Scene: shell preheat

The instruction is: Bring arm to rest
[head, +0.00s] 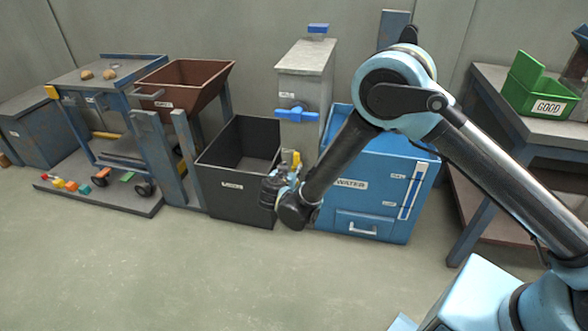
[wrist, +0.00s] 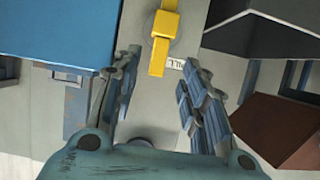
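My arm reaches in from the right in the head view and bends down at its elbow. My gripper (head: 285,172) hangs in front of the black bin and the grey pillar. In the wrist view my gripper (wrist: 158,95) has its two fingers wide apart, with nothing between them. A yellow handle (wrist: 164,32) on the grey pillar lies just beyond the fingertips there. I cannot tell from these views whether a finger touches it. In the head view a small yellow piece (head: 296,158) shows right behind the gripper.
The blue WATER box (head: 395,170) stands right of the gripper, and the open black bin (head: 222,190) left of it. A blue valve handle (head: 297,113) is on the grey pillar (head: 306,60). A brown hopper (head: 180,88) stands left. The green GOOD bin (head: 535,98) is right. The front floor is clear.

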